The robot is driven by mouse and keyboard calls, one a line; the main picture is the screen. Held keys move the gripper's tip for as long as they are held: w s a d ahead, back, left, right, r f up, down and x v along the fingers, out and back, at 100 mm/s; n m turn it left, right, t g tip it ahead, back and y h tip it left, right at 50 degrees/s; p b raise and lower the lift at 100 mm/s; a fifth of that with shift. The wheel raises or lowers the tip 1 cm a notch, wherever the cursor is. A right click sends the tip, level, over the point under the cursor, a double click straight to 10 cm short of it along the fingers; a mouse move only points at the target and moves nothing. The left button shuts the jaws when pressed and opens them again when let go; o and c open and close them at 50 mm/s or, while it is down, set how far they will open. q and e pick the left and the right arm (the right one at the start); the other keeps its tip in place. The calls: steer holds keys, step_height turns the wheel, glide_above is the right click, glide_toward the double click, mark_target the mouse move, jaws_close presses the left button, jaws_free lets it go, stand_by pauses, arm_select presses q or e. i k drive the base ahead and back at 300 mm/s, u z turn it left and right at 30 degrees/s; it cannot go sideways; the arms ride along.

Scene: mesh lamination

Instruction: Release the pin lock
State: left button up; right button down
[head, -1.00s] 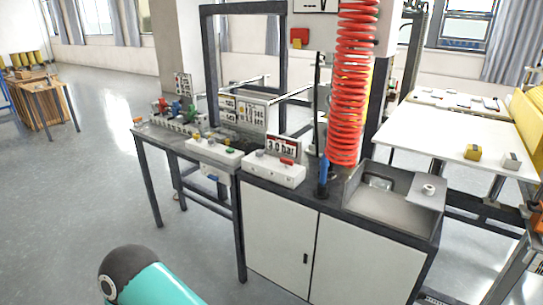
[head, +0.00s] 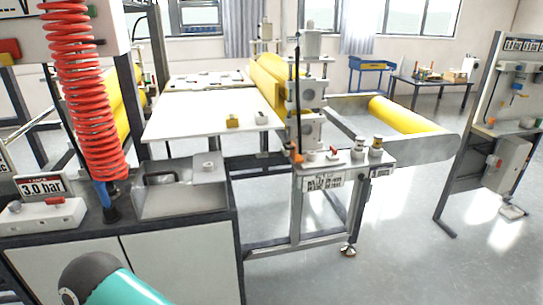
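I cannot single out the pin lock for certain. A laminating stand with yellow rollers (head: 268,82) is at the centre right. On its front shelf (head: 345,160) are small fittings: an orange-tipped part (head: 297,157), a red-handled part (head: 333,151) and two knobs with brass-coloured parts (head: 376,146). A labelled plate hangs below the shelf. Neither gripper shows in the head view. Only a teal and dark part of my own arm is visible at the lower left.
A cabinet bench (head: 226,225) with a red coiled hose (head: 84,90) and a 3.0 bar sign (head: 44,185) stands at left. A white table (head: 200,118) lies behind it. A panel stand (head: 500,130) is at far right. Floor between it and the laminator is clear.

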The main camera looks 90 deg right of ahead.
mark_target(334, 152)
steer(key=z, duration=0.55)
steer(key=i, duration=0.35)
steer(key=z, duration=2.3)
steer(key=k, duration=0.45)
steer(key=z, duration=0.5)
steer(key=i, duration=1.5)
steer(key=u, duration=0.45)
